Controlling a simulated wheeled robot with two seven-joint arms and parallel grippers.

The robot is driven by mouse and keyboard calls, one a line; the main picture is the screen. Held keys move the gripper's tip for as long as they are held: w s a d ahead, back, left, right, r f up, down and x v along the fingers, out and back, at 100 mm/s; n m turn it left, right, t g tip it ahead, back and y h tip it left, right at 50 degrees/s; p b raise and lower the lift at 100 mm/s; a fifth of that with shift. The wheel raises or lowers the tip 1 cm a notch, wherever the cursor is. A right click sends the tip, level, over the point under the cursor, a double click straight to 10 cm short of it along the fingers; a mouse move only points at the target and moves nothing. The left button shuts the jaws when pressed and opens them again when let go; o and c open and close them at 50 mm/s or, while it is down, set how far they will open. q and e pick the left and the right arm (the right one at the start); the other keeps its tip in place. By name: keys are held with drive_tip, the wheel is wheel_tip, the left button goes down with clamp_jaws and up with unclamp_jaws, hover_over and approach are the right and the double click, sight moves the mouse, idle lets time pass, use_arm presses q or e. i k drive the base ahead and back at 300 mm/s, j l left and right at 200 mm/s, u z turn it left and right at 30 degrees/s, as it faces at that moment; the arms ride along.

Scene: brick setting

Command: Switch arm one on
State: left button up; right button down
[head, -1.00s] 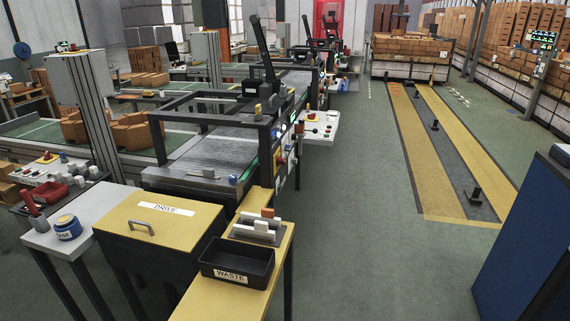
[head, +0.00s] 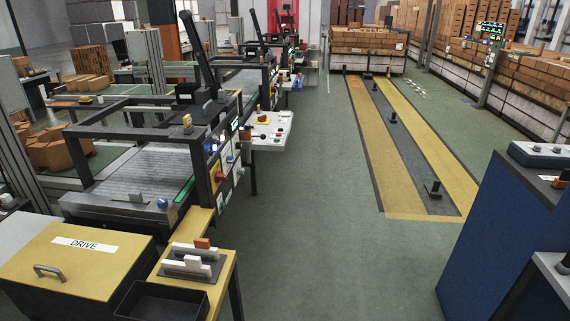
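A black lever-like arm (head: 201,55) stands tilted on the nearest conveyor station. A similar black arm (head: 256,33) stands on the station behind it. I cannot read which one is arm one. The near station's side panel (head: 224,168) carries small lights, a red knob and white plates, too small to read. Neither of my grippers is in view.
A yellow box marked DRIVE (head: 75,262) and a black tray (head: 160,300) stand at the front left. A blue cabinet (head: 500,240) stands at the right. Green floor (head: 320,250) between is clear. Yellow-edged lane (head: 375,150) holds small black posts.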

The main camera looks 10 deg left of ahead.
sight(218, 176)
drive_tip(key=i+l+z, duration=0.1)
drive_tip(key=i, duration=0.45)
drive_tip(key=i+l, duration=0.2)
drive_tip(key=i, duration=0.35)
drive_tip(key=i+l+z, duration=0.15)
drive_tip(key=i, duration=0.45)
